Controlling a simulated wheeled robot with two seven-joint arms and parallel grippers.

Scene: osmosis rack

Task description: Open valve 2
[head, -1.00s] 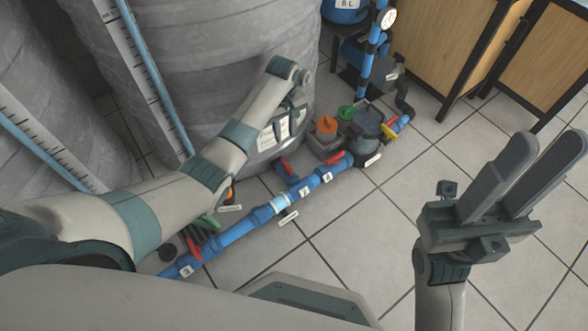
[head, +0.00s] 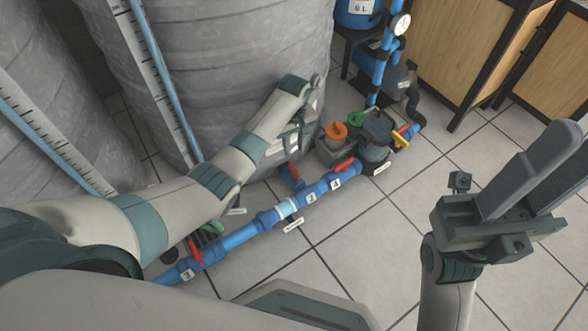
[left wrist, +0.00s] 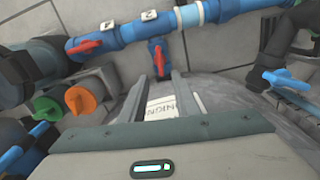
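A blue pipe (head: 238,236) runs along the floor with small numbered labels. A label that looks like 2 (head: 311,198) sits near a short side branch with a red valve handle (head: 294,174). In the left wrist view that red handle (left wrist: 160,62) is just beyond and between my left fingertips, apparently untouched. My left gripper (head: 297,135) is open and empty in front of the grey tank; in the left wrist view its two fingers (left wrist: 157,75) stand apart. My right gripper (head: 562,128) is raised at the right, open and empty, far from the pipe.
Another red handle (head: 345,165) is on the pipe by the pump (head: 376,155), with orange (head: 336,131) and green (head: 356,118) knobs behind. The large grey tank (head: 240,70) stands close behind my left arm. Wooden cabinets (head: 460,60) are at upper right. Tiled floor is clear at centre right.

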